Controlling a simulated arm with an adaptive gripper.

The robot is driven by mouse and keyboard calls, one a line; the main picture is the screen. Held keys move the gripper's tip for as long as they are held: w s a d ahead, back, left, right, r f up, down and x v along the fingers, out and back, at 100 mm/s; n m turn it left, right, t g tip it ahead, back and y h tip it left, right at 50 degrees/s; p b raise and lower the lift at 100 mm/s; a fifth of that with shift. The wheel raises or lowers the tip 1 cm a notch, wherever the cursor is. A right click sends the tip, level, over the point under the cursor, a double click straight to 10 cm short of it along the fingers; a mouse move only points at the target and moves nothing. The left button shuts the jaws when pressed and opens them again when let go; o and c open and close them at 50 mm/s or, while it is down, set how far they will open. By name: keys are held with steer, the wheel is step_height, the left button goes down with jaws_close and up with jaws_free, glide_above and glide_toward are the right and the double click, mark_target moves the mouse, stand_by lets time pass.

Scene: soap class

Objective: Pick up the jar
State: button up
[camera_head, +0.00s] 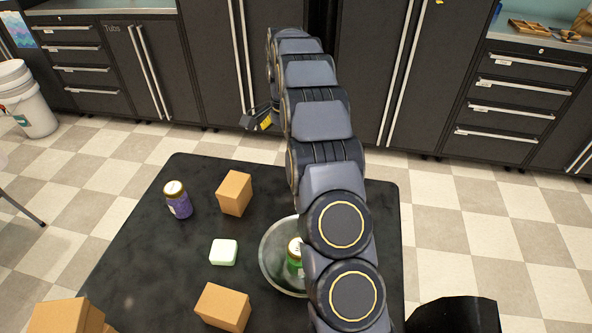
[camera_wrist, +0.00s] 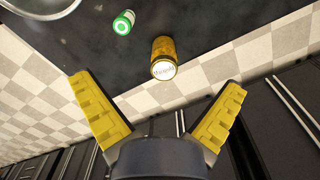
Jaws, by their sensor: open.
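In the wrist view an amber-yellow jar (camera_wrist: 163,58) with a pale, printed lid stands near the table edge, ahead of my gripper (camera_wrist: 160,108). My gripper is open, its two yellow fingers spread wide with nothing between them. The jar lies beyond the fingertips, apart from them. In the head view part of my gripper (camera_head: 262,120) shows left of my arm, and I do not see the amber jar there. A purple jar (camera_head: 179,201) with a pale lid stands at the table's left. A green container (camera_head: 295,262) shows within the bowl's outline, partly covered by my arm.
The dark table (camera_head: 130,262) also holds a metal bowl (camera_head: 266,276), a white block (camera_head: 223,252) and brown boxes (camera_head: 235,193) (camera_head: 222,307). In the wrist view a small green-and-white container (camera_wrist: 124,22) stands near the jar. Drawers and cabinets line the wall.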

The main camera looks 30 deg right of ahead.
steer(key=d+f+m, duration=0.1)
steer(key=d+f, duration=0.1)
steer(key=w+d+f+m, duration=0.1)
steer(key=d+f, duration=0.1)
steer(key=w+d+f+m, duration=0.1)
steer(key=d+f, duration=0.1)
steer(key=shift+d+f, duration=0.25)
steer(key=shift+f, duration=0.05)
steer(key=shift+d+f, duration=0.15)
steer(key=shift+f, duration=0.1)
steer(key=f, duration=0.7)
steer(key=shift+w+a+f, duration=0.1)
steer(key=shift+a+f, duration=0.1)
steer(key=shift+f, duration=0.05)
steer(key=c, duration=1.2)
